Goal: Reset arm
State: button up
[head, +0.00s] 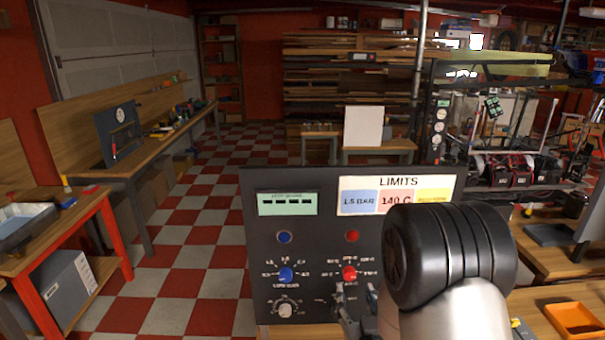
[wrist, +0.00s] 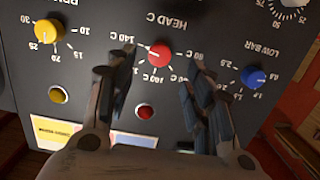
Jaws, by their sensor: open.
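My arm (head: 455,255) reaches from the lower right toward a dark control panel (head: 258,225). My gripper (head: 355,308) is low in front of the panel, partly hidden by the arm. In the wrist view my gripper (wrist: 160,85) is open and empty. Its two fingers stand apart, with the red HEAD C knob (wrist: 159,54) showing between and beyond them. I cannot tell whether a finger touches the panel. The red knob (head: 349,273) and the blue LOW BAR knob (head: 286,274) also show in the head view.
A LIMITS sign (head: 398,182) and a green display (head: 287,203) are on the panel's upper part. An orange tray (head: 575,320) lies at the lower right. A workbench (head: 115,165) stands at the left. The checkered floor (head: 205,250) between is clear.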

jog(key=s+r+g+b, duration=0.1)
jog(key=s+r+g, duration=0.5)
jog(key=s+r, duration=0.1)
jog(key=s+r+g, duration=0.3)
jog(key=s+g, duration=0.3)
jog(key=s, duration=1.6)
jog(key=shift+s+b, duration=0.35)
jog(key=shift+b, duration=0.1)
jog(key=shift+d, duration=0.1)
